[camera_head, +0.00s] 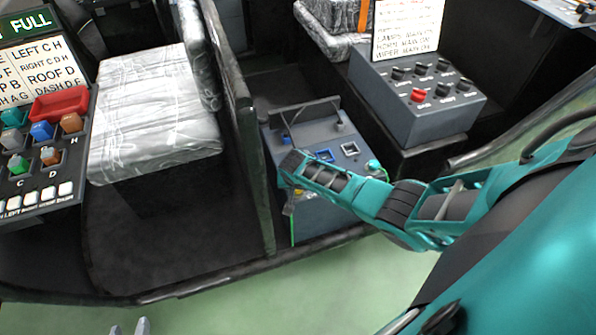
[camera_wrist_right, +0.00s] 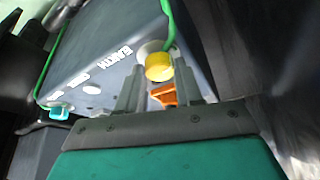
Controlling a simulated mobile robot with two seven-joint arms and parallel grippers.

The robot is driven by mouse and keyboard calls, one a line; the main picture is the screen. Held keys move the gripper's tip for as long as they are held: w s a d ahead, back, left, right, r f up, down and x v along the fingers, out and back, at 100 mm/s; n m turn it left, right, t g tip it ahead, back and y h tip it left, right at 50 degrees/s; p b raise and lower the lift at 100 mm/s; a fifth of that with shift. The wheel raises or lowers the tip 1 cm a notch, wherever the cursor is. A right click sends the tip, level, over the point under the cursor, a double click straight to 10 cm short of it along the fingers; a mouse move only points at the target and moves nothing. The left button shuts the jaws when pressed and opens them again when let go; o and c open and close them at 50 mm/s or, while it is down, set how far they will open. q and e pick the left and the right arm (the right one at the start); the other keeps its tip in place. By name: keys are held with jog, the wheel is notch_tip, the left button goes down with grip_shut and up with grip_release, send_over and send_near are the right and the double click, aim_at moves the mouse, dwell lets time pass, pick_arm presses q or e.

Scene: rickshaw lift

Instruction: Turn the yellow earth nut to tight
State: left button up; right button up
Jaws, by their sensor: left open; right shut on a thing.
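The yellow earth nut (camera_wrist_right: 158,66) shows in the right wrist view on the grey box (camera_wrist_right: 115,75), beside the printed word EARTH. A green wire runs up past it. My right gripper (camera_wrist_right: 160,80) has one finger on each side of the nut and is shut on it. In the head view my right arm reaches to the box's (camera_head: 335,135) near left side, and only a bit of yellow (camera_head: 298,192) shows below the wrist. The fingertips there are mostly hidden. My left gripper (camera_head: 130,328) shows only its two tips at the bottom edge, apart and empty.
An orange piece (camera_wrist_right: 163,93) lies between the right fingers, behind the nut. A dark upright panel (camera_head: 250,130) stands close left of the box. A switch box (camera_head: 420,95) is to the right, a wrapped seat (camera_head: 150,115) to the left. Green floor in front is clear.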

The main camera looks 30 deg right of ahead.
jog(key=shift+m+g+h, duration=0.3)
jog(key=shift+m, duration=0.8)
jog(key=shift+w, duration=0.1)
jog(key=o, duration=1)
jog(key=shift+o, duration=0.2)
jog(key=shift+r, duration=0.1)
notch_tip(320, 180, up, 20)
jog(key=p, duration=0.3)
